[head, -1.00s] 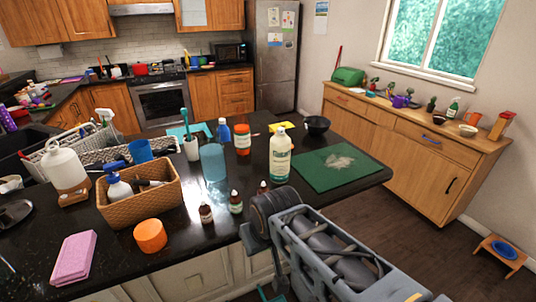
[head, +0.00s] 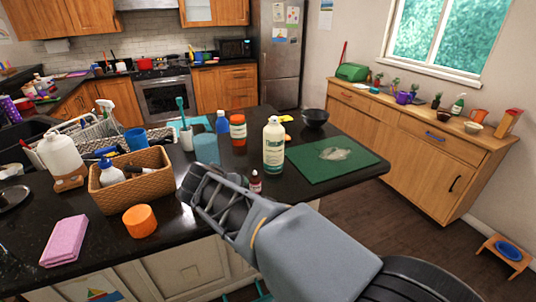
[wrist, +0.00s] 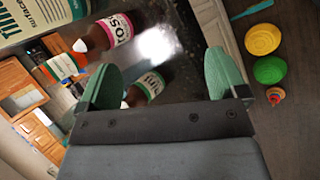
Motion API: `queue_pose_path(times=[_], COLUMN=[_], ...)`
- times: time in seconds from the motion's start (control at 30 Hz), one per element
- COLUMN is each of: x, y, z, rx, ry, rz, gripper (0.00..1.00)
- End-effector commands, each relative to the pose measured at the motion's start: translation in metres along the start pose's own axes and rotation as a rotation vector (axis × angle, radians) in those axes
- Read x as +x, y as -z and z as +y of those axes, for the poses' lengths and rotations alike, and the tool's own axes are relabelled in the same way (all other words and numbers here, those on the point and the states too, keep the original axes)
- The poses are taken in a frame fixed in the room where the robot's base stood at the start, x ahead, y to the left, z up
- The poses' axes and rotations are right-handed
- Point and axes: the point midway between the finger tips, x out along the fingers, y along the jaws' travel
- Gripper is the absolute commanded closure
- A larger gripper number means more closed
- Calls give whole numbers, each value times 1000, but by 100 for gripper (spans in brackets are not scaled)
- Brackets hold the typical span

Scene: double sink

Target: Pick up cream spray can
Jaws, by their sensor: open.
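The cream spray can (head: 273,145) stands upright on the dark counter, left of a green mat, in the head view. It has a pale body and a dark green label. In the wrist view a cream container with a teal label, likely the same can (wrist: 40,22), is cut off at the upper left. My gripper (wrist: 163,80) is open, with its two green fingers wide apart and nothing held between them. In the head view my gripper and arm reach over the counter's front edge, nearer than the can and to its left. The fingertips are hidden there.
Small brown bottles stand near my fingers; one with a pink label (wrist: 118,28) lies between the can and my gripper. The green mat (head: 345,173) and black bowl (head: 315,118) are right of the can.

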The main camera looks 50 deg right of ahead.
Motion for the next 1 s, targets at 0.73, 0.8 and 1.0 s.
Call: queue_pose_path(times=[0.73, 0.8, 1.0], x=[26, 29, 41], y=[-42, -45, -52], z=[169, 175, 190], rx=[-1076, -1083, -1086], ry=[-396, -397, -397], rz=[-859, -869, -869], gripper=[1, 1, 1])
